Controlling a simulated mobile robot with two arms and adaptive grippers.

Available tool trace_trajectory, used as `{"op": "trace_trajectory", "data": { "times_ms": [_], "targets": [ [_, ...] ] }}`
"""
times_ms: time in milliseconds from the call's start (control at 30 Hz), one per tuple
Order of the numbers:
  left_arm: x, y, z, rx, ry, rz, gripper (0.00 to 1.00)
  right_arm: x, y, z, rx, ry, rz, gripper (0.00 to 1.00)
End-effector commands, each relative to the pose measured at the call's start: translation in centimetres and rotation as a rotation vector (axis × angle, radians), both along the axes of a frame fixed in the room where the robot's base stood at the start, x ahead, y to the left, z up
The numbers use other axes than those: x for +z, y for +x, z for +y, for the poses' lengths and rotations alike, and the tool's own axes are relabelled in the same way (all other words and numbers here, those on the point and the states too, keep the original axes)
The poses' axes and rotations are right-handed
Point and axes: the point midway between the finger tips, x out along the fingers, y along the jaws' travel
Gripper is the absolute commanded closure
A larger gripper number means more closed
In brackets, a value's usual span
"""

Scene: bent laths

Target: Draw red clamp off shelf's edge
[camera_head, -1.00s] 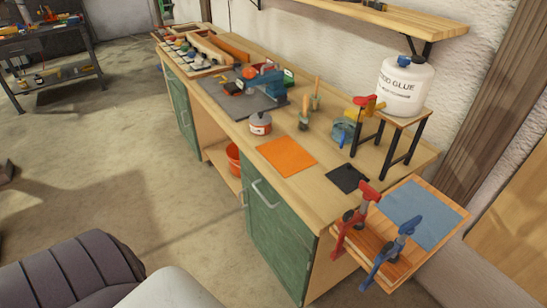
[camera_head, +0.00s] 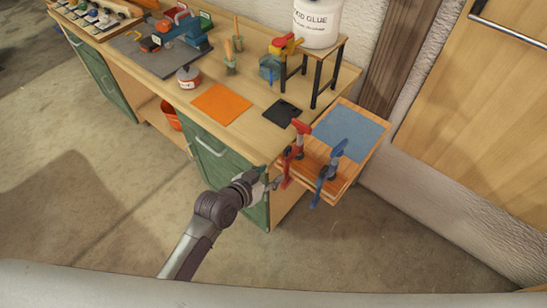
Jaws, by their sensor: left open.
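The red clamp (camera_head: 296,148) sits upright on the near left edge of the wooden shelf (camera_head: 374,152), at the right end of the workbench. A blue clamp (camera_head: 328,176) sits on the same edge, just right of it. My left gripper (camera_head: 271,184) is open, just left of the red clamp's lower part. It appears apart from the clamp, though the small gap is hard to judge. Its fingers are small and partly blend with the cabinet behind. My right gripper is not in view.
A blue sheet (camera_head: 352,133) lies on the shelf behind the clamps. The workbench carries an orange sheet (camera_head: 221,104), a black sheet (camera_head: 282,112) and a glue jug (camera_head: 318,20) on a small stand. The floor right of the shelf is clear.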

Motion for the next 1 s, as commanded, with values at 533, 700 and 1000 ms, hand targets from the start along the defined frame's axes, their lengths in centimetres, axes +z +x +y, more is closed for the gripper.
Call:
{"op": "trace_trajectory", "data": {
  "times_ms": [533,700,1000],
  "targets": [
    [2.6,3.1,-3.3,-0.04,-0.03,-0.067,0.5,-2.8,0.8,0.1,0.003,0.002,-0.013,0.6],
    [1.8,4.9,-4.5,-0.041,-0.027,-0.066,0.5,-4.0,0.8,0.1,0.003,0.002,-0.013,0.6],
    [0.9,6.8,-5.9,-0.041,-0.026,-0.065,0.5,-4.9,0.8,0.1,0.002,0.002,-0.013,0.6]
  ]
}}
